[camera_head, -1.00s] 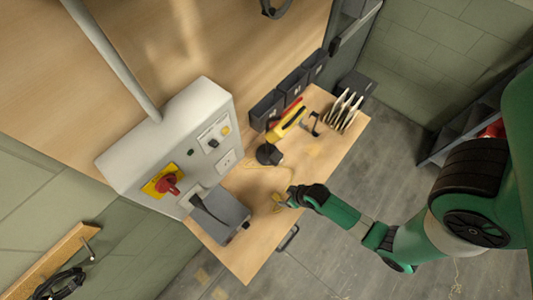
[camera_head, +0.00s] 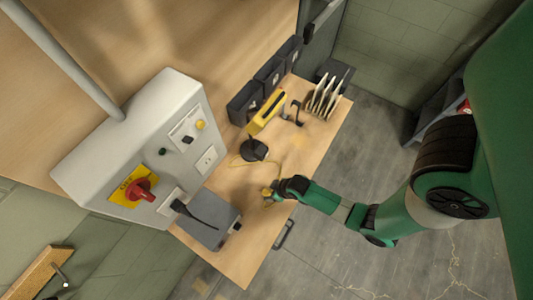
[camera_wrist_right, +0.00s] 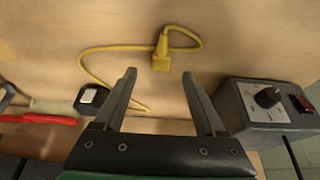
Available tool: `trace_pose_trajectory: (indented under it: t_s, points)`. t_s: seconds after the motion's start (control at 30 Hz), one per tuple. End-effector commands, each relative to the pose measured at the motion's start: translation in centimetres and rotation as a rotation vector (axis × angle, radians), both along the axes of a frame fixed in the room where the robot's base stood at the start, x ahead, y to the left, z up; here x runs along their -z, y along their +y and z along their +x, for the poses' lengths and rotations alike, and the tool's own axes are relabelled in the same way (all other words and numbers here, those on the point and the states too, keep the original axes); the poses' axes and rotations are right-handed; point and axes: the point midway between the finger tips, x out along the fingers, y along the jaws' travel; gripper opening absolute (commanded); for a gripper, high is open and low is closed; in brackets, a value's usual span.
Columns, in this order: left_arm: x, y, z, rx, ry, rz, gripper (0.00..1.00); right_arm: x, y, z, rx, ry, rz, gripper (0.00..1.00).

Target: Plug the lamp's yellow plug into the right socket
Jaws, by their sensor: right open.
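The yellow plug (camera_wrist_right: 160,55) lies on the wooden bench top in the right wrist view, with its yellow cord looping to the left. My right gripper (camera_wrist_right: 159,73) is open, its two fingers either side of and just short of the plug, with nothing between them. In the head view my right gripper (camera_head: 270,192) is low over the bench beside a small yellow patch. The lamp has a yellow head (camera_head: 266,112) and a round black base (camera_head: 254,150). The right socket (camera_head: 207,160) is on the grey wall panel and looks empty. My left gripper is not in view.
A grey box (camera_head: 211,221) with a knob stands at the bench's near left; its black cable runs to the left socket (camera_head: 171,201). The panel also carries a red rotary switch (camera_head: 138,190). Dark bins (camera_head: 270,75) and a rack (camera_head: 324,96) stand farther back.

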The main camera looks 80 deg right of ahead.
Motion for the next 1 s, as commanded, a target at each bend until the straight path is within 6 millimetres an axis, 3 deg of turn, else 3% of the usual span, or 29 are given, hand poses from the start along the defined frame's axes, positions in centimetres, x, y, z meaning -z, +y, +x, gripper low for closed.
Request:
trace_pose_trajectory:
  t_s: [0.4,0.77,1.0]
  points:
    - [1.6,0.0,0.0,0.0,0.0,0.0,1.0,4.8,-0.5,1.8,-0.001,0.001,0.0,0.72]
    - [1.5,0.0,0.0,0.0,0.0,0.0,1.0,4.8,-0.5,1.9,0.0,-0.001,0.0,0.72]
    - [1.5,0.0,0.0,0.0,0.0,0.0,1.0,4.8,-0.5,1.9,0.0,-0.001,0.0,0.31]
